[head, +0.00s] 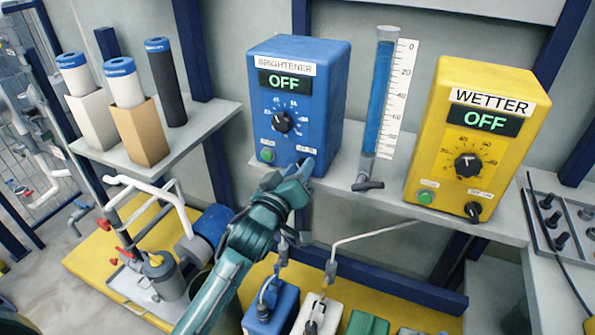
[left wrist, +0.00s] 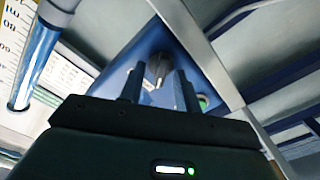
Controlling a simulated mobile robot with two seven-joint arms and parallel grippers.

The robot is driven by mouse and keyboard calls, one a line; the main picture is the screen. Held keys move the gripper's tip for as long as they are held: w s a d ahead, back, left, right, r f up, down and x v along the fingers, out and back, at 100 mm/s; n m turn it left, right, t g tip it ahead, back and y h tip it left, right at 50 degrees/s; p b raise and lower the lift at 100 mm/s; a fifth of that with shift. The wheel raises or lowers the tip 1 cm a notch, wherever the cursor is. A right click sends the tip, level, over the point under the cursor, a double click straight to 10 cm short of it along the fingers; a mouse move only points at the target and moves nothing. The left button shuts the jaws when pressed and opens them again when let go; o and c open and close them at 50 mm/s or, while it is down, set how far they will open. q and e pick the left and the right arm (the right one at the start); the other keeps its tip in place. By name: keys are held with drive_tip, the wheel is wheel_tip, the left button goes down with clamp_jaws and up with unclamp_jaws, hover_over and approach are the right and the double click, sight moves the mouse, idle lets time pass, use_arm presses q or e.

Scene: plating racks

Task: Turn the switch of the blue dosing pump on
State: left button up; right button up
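The blue dosing pump (head: 333,90) stands on the grey shelf with a brightener label. Its display (head: 284,83) reads OFF. A black dial (head: 282,122) and a green button (head: 267,155) are on its front. My left gripper (head: 303,167) is at the pump's lower right front corner and hides the switch in the head view. In the left wrist view, the left gripper (left wrist: 159,78) has its fingers apart, with a dark switch knob (left wrist: 158,66) showing between the tips. Whether they touch it is unclear. The right gripper is out of view.
A yellow wetter pump (head: 487,130), also reading OFF, stands to the right. A blue-filled sight tube (head: 378,90) with a black valve handle (head: 367,185) stands between the pumps. Filter cartridges (head: 124,85) stand on the left shelf. Containers (head: 272,308) and a hose (head: 375,235) are below.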

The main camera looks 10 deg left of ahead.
use_arm(q)
drive_tip(key=shift+c, duration=0.5)
clamp_jaws()
drive_tip(key=shift+r+m+p, duration=0.1)
drive_tip(key=shift+m+p, duration=0.2)
drive_tip(key=shift+p, duration=0.05)
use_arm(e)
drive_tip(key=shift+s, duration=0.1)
use_arm(q)
drive_tip(key=shift+d+m+p, duration=0.2)
drive_tip(key=shift+m+p, duration=1.35)
drive_tip(key=shift+m, duration=1.8)
drive_tip(key=shift+d+m+p, duration=0.15)
drive_tip(key=shift+m+p, duration=1.35)
drive_tip(key=shift+m, duration=1.85)
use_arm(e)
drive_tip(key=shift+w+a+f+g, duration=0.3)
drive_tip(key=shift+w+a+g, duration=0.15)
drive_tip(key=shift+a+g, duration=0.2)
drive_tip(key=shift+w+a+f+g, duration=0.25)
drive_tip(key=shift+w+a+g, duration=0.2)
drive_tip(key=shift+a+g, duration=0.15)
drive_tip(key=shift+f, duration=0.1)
